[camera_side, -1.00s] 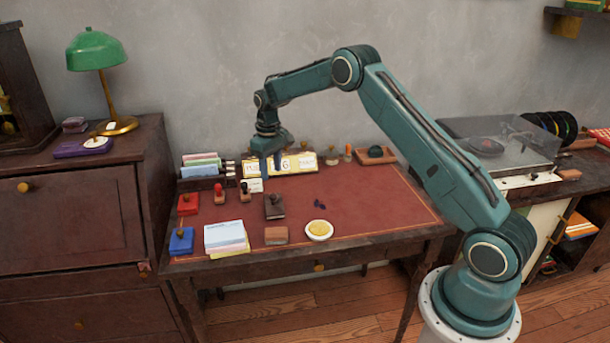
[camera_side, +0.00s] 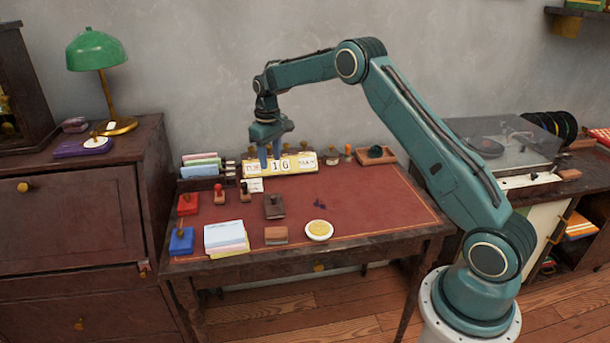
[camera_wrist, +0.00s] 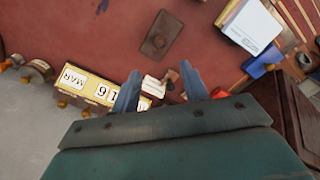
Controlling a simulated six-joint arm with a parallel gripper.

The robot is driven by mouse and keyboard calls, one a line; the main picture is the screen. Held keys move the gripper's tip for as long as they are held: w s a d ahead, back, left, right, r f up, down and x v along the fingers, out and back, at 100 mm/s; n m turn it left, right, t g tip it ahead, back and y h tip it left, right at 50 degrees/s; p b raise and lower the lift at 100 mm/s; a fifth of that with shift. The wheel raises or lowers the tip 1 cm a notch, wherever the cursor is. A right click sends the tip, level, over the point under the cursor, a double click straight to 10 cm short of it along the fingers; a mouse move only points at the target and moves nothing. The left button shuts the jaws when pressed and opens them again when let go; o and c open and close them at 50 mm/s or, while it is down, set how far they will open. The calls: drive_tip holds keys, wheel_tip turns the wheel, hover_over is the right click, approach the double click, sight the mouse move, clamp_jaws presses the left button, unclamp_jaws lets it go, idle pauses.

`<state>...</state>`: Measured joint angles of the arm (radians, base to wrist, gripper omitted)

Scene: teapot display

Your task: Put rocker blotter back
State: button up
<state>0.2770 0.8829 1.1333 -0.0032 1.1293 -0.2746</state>
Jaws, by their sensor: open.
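A dark brown rectangular block with a knob on top, which looks like the rocker blotter (camera_side: 274,206), lies on the red desk top (camera_side: 350,205). It also shows at the top of the wrist view (camera_wrist: 158,42). My gripper (camera_side: 270,163) is open and empty above the back of the desk, in front of the block calendar (camera_side: 300,164) in the side view. In the wrist view its fingers (camera_wrist: 160,72) are apart, with the blotter beyond their tips. A brown tray with a dark green inside (camera_side: 376,154) sits at the back right.
A red-handled stamp (camera_side: 219,194) and a second stamp (camera_side: 245,193) stand left of the blotter. Red (camera_side: 188,204) and blue (camera_side: 181,240) pads, papers (camera_side: 225,236), a brown block (camera_side: 276,236) and a round dish (camera_side: 319,230) surround it. Dark ink spots (camera_side: 320,203) lie to its right.

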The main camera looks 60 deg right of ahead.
drive_tip(key=s+a+r+t, duration=0.1)
drive_tip(key=s+a+r, duration=0.4)
drive_tip(key=s+r, duration=0.4)
drive_tip(key=s+a+r+t, duration=0.2)
drive_tip(key=s+a+r, duration=0.5)
drive_tip(key=r, duration=0.4)
drive_tip(key=s+a+f+t, duration=0.1)
drive_tip(key=s+a, duration=0.1)
drive_tip(key=s, duration=0.9)
drive_tip(key=s+a+t, duration=0.1)
drive_tip(key=s+a, duration=0.1)
drive_tip(key=s, duration=1)
drive_tip(key=shift+s+a+f+t, duration=0.15)
drive_tip(key=shift+s+f+t, duration=0.15)
drive_tip(key=shift+f, duration=0.05)
